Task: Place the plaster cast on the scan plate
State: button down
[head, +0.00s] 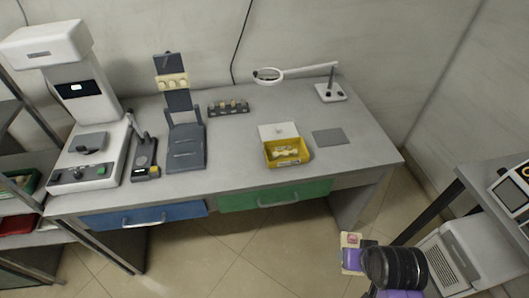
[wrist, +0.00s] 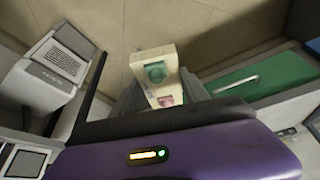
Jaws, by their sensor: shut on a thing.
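My gripper (head: 366,254) is at the lower right, beyond the bench's front edge and over the floor. In the wrist view the block (wrist: 151,62) shows a green round patch and a pink one, between grey fingers. Cream pieces that look like plaster casts (head: 286,152) lie in a yellow tray (head: 273,165) on the bench. At the left is a white machine (head: 80,48) with a dark plate (head: 90,142) on its base, perhaps the scan plate.
Another table (head: 480,180) stands at the right. Shelves are at the far left.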

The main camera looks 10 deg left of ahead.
aim_at(88, 140)
jog(key=u, duration=1.3)
